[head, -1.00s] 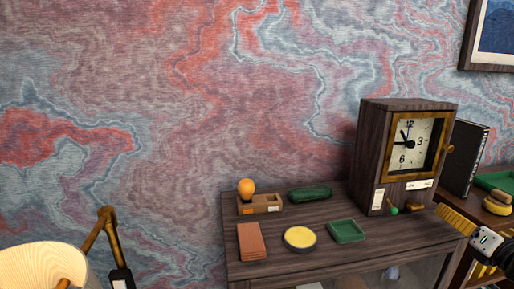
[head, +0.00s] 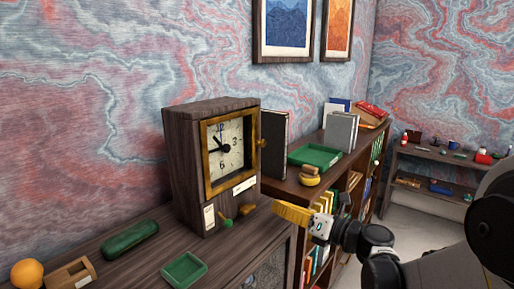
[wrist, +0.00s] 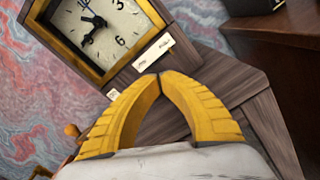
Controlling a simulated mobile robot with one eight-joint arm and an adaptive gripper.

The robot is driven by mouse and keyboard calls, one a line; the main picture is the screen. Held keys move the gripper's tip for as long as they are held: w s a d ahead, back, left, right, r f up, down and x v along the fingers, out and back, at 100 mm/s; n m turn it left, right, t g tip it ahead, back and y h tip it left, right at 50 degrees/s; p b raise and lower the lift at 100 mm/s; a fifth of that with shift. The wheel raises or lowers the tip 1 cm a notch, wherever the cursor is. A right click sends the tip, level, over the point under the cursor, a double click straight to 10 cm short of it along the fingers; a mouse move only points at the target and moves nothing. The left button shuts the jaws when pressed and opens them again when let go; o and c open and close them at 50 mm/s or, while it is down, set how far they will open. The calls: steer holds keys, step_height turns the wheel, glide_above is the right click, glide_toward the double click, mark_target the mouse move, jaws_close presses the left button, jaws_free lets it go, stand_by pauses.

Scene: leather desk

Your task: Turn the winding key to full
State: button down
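The clock (head: 183,165) is a dark wooden case with a brass-framed dial. It stands on the desk (head: 130,262) and also shows in the wrist view (wrist: 115,78). Low on its front are a green-knobbed lever (head: 226,223) and a small brass piece (head: 246,209), which may be the winding key. A brass knob (head: 262,143) is on its right side. My gripper (head: 278,208) is just right of the brass piece, apparently apart from it. In the wrist view its yellow fingers (wrist: 160,76) meet at the tips with nothing seen between them. They hide the clock's low front parts there.
A green tray (head: 184,269), a dark green case (head: 130,239) and an orange ball (head: 27,272) lie to the left. A black book (head: 274,145) stands behind the clock. A bookshelf with another green tray (head: 315,156) is to the right.

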steer(key=shift+x, duration=3.55)
steer(key=shift+s+a+f+b, duration=0.3)
steer(key=shift+s+f+b, duration=0.15)
steer(key=shift+f+b, duration=0.1)
steer(key=shift+s+a+r+b, duration=0.15)
steer(key=shift+s+b, duration=0.05)
steer(key=shift+b, duration=0.1)
steer(key=shift+w+r, duration=0.1)
steer(key=shift+r, duration=0.25)
steer(key=shift+v, duration=3.05)
steer(key=shift+w+r, duration=0.1)
steer(key=shift+w, duration=0.1)
